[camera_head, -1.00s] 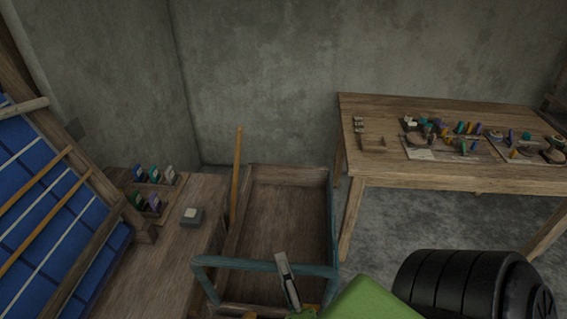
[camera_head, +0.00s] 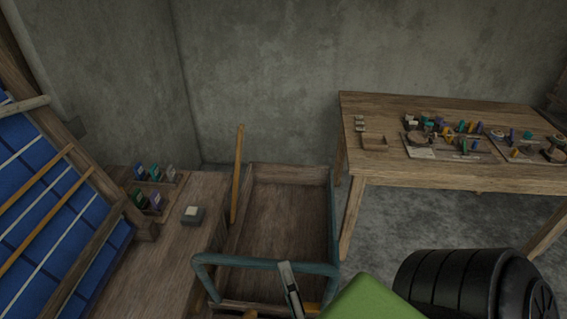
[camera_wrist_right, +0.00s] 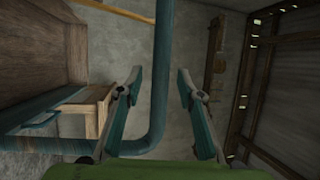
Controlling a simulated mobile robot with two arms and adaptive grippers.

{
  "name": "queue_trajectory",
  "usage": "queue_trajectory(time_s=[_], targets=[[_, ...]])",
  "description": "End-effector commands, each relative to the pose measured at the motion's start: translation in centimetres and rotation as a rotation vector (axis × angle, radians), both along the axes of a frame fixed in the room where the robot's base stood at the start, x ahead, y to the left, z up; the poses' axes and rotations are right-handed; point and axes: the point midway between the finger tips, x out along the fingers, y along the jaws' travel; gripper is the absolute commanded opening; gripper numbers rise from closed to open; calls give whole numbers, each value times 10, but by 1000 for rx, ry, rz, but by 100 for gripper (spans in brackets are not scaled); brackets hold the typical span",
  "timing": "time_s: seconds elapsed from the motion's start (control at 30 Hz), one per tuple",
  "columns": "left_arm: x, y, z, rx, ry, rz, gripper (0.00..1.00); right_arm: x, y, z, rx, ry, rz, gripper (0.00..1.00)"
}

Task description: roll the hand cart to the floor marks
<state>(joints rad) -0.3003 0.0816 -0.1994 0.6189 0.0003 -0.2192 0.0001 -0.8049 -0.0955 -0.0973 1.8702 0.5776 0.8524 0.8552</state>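The hand cart (camera_head: 290,205) is a wooden tray with a teal tube handle (camera_head: 235,261) at its near end. It stands between the wooden bench on the left and the table on the right. My right gripper (camera_head: 290,277) is at the right part of the handle. In the right wrist view, the handle tube (camera_wrist_right: 162,70) runs between the two spread fingers of my right gripper (camera_wrist_right: 160,77), with gaps on both sides. My left gripper is not in view. No floor marks can be made out.
A wooden table (camera_head: 440,182) with small coloured items stands at the right. A bench (camera_head: 165,245) with spools and a grey block (camera_head: 193,215) is close on the cart's left, beside the loom's blue cloth (camera_head: 40,215). A tan pole (camera_head: 237,175) stands at the cart. Bare floor (camera_head: 420,225) shows under the table.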

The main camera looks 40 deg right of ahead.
Motion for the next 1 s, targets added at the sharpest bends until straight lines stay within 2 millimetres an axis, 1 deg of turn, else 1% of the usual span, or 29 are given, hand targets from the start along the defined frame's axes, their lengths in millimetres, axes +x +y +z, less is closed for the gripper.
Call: queue_trajectory(time_s=[0.03, 0.2, 0.4, 0.6, 1.0], targets=[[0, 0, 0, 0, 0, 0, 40, -11, 5, -4, 0, 7, 2, 34], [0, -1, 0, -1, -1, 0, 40, -44, 22, -10, 0, 7, 2, 34], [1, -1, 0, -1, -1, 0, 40, -72, 37, -15, 0, 5, 2, 34], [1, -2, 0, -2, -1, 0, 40, -82, 43, -17, -2, 2, 2, 34], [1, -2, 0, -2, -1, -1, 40, -82, 43, -17, -2, 1, 2, 34]])
